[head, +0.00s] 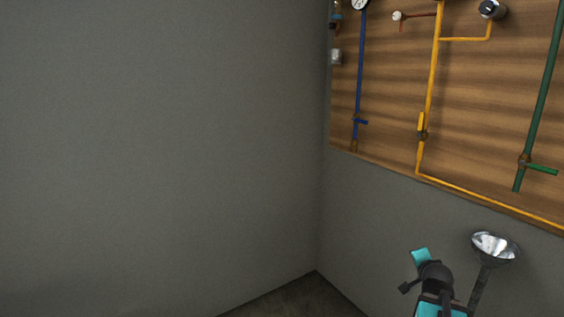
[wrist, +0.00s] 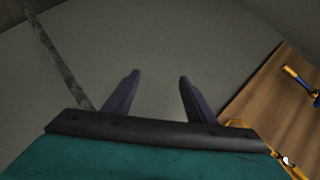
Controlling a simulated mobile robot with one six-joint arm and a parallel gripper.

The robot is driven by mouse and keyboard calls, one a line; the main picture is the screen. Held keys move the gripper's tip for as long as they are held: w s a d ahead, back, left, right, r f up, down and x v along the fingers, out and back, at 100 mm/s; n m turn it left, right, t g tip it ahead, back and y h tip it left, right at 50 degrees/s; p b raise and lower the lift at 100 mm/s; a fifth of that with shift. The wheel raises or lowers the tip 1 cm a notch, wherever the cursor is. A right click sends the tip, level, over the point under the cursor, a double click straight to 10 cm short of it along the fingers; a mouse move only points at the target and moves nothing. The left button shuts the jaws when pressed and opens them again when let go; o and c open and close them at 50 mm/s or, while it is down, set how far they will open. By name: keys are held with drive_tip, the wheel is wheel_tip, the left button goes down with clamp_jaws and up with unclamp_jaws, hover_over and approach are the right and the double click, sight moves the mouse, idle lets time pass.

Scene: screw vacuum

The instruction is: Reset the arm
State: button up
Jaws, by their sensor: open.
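My gripper shows in the wrist view (wrist: 158,76), with its two dark purple fingers spread apart and nothing between them. Beyond the fingers is plain grey wall. In the head view, part of my arm, teal and black, shows at the lower right, below the wooden panel. The gripper fingers cannot be made out there.
A wooden panel (head: 390,90) on the right wall carries a blue pipe (head: 360,80), a yellow pipe (head: 432,85) and a green pipe (head: 546,85) with valves. A silver funnel-shaped fixture (head: 495,247) stands beside my arm. The left wall (head: 160,150) is bare.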

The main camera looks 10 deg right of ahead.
drive_tip(key=a+f+n+g+y+p, duration=0.2)
drive_tip(key=a+f+n+g+y, duration=0.25)
drive_tip(key=a+f, duration=1.95)
drive_tip(key=s+a+f+n+g+y+p, duration=0.2)
drive_tip(key=s+a+f+n+g, duration=0.4)
drive_tip(key=s+a+f, duration=1.05)
drive_tip(key=s+a+n+g, duration=0.3)
drive_tip(key=s+n+g, duration=0.2)
drive_tip(key=s, duration=1.2)
drive_tip(key=shift+f+n+p, duration=0.3)
drive_tip(key=shift+n+p, duration=0.1)
drive_tip(key=shift+n, duration=0.85)
drive_tip(key=shift+h, duration=0.25)
